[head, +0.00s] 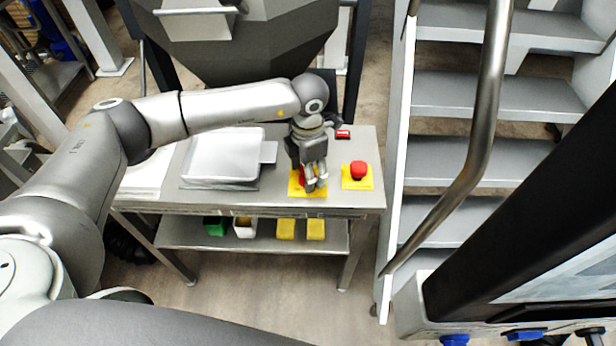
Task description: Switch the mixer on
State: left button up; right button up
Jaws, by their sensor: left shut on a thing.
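My left gripper (314,184) reaches down over the table and is shut on a red knob (301,178) that sits on a yellow plate (295,190). The fingers hide most of this knob, so its setting cannot be seen. A second red mushroom-shaped button (358,170) sits on another yellow plate (357,184) just to the right, apart from the gripper. A large grey hopper-like machine body (240,45) stands behind the table; I cannot tell if it is the mixer. My right gripper is not in view.
A metal tray (222,156) lies on the steel table (250,202), left of the gripper. A small red item (343,134) lies behind. Bins (245,229) and yellow blocks (286,229) are on the lower shelf. Stairs (455,155) with a handrail (487,110) bound the right side.

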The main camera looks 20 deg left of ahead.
pick_arm(q)
jog(key=m+b, duration=0.3)
jog(key=m, duration=0.1)
jog(key=shift+f+b, duration=0.1)
jog(key=shift+b, duration=0.25)
jog(key=shift+m+b, duration=0.7)
jog(key=shift+m, duration=0.1)
jog(key=shift+r, duration=0.2)
jog(key=o, duration=1)
jog(key=shift+f, duration=0.1)
notch_tip(320, 180, up, 12)
jog(key=shift+r, duration=0.1)
